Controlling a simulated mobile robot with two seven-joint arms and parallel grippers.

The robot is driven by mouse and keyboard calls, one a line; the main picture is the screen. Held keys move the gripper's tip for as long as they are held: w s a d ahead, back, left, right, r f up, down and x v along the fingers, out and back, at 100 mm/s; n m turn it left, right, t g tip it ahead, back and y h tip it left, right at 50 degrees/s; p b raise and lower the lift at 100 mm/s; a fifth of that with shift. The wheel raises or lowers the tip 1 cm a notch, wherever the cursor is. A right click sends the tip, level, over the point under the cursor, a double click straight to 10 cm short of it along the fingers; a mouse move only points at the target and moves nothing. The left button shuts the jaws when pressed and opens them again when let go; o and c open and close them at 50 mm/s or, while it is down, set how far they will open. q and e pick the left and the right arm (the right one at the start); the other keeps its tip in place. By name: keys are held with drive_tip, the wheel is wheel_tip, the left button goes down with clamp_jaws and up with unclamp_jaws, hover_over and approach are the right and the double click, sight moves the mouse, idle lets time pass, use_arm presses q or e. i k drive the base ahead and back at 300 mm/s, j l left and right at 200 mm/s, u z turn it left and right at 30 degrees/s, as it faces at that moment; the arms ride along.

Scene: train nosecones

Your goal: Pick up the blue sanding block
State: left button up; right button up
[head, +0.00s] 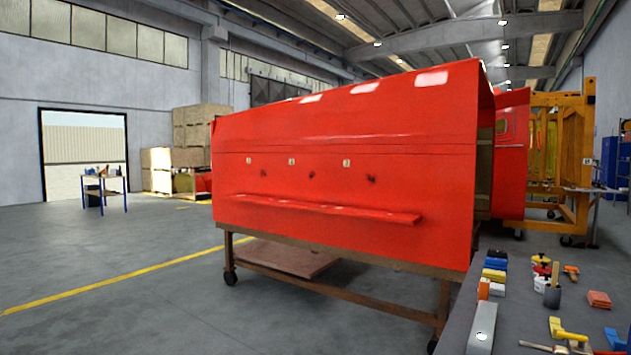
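A small blue block (496,264), which looks like the blue sanding block, lies on the grey worktable (520,320) at the lower right of the head view. It sits in a row of blocks, between a dark block (497,255) behind it and a yellow block (494,275) in front. Another blue item (615,340) lies near the right edge; it is cut off and I cannot tell what it is. Neither of my grippers is in view.
A large red nosecone panel (340,165) on a wheeled stand fills the middle. The table also holds a grey pot (552,296), a red block (599,299), a yellow tool (566,331) and a silver metal piece (482,326). Open floor (110,270) lies at left.

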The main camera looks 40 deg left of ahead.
sight(500, 264)
drive_tip(key=i+j+z, duration=0.1)
drive_tip(key=j+z, duration=0.2)
drive_tip(key=j, duration=0.7)
drive_tip(key=j+z, duration=0.35)
drive_tip(key=j, duration=0.6)
drive_tip(key=j+z, duration=0.25)
drive_tip(key=j, duration=0.6)
drive_tip(key=i+j+z, duration=0.1)
drive_tip(key=j, duration=0.2)
drive_tip(key=i+j+z, duration=0.1)
drive_tip(key=j, duration=0.15)
drive_tip(key=i+j+z, duration=0.15)
drive_tip(key=j, duration=0.15)
drive_tip(key=i+j+z, duration=0.1)
drive_tip(key=j, duration=0.2)
drive_tip(key=i+j+z, duration=0.25)
drive_tip(key=j, duration=0.4)
drive_tip(key=i+j+z, duration=0.2)
drive_tip(key=j, duration=0.45)
drive_tip(key=i, duration=0.1)
